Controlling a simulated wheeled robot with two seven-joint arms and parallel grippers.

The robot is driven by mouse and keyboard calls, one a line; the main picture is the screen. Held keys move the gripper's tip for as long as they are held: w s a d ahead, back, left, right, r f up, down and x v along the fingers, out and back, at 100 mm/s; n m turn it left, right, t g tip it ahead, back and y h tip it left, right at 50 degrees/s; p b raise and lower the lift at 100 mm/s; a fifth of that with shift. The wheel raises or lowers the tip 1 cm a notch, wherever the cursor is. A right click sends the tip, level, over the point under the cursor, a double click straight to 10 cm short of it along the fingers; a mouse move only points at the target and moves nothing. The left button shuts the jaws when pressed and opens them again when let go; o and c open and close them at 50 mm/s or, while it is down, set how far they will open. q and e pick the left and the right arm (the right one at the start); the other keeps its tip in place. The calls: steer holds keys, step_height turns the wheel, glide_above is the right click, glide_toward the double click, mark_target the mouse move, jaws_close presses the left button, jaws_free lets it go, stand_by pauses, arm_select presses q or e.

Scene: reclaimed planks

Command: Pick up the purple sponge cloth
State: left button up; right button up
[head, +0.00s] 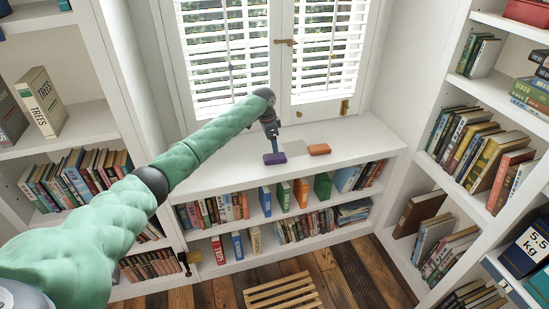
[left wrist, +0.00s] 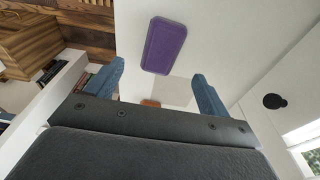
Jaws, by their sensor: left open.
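The purple sponge cloth (head: 274,158) is a small flat rounded block lying on the white window-seat top, near its front edge. In the left wrist view the purple sponge cloth (left wrist: 163,45) lies beyond the fingertips, roughly in line with the gap between them. My left gripper (head: 269,144) is just above and behind it in the head view. In the left wrist view its two blue fingers (left wrist: 157,88) stand apart with nothing held between them. My right gripper is not in view.
An orange sponge (head: 319,149) lies right of the purple one, with a pale grey square (left wrist: 170,90) between them. The white top (head: 365,140) is clear to the right. Bookshelves flank both sides, with books below. A slatted wooden piece (head: 282,294) is on the floor.

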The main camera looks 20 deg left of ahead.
mark_target(275, 156)
arm_select(q)
steer(key=shift+d+r, duration=0.1)
steer(key=shift+m, duration=0.3)
steer(key=shift+w+f, duration=0.1)
steer(key=shift+f, duration=0.65)
steer(key=shift+d+f+p, duration=0.1)
steer(key=shift+f+p, duration=0.4)
steer(key=shift+f, duration=0.45)
steer(key=f, duration=0.1)
steer(key=f+p, duration=0.1)
steer(key=f, duration=0.2)
steer(key=shift+w+d, duration=0.2)
steer(key=shift+w, duration=0.05)
steer(key=shift+f, duration=0.3)
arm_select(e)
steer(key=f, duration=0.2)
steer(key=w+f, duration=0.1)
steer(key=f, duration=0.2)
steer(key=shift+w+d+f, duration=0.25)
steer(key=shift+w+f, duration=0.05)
arm_select(q)
steer(key=shift+c, duration=0.2)
steer(key=c, duration=1)
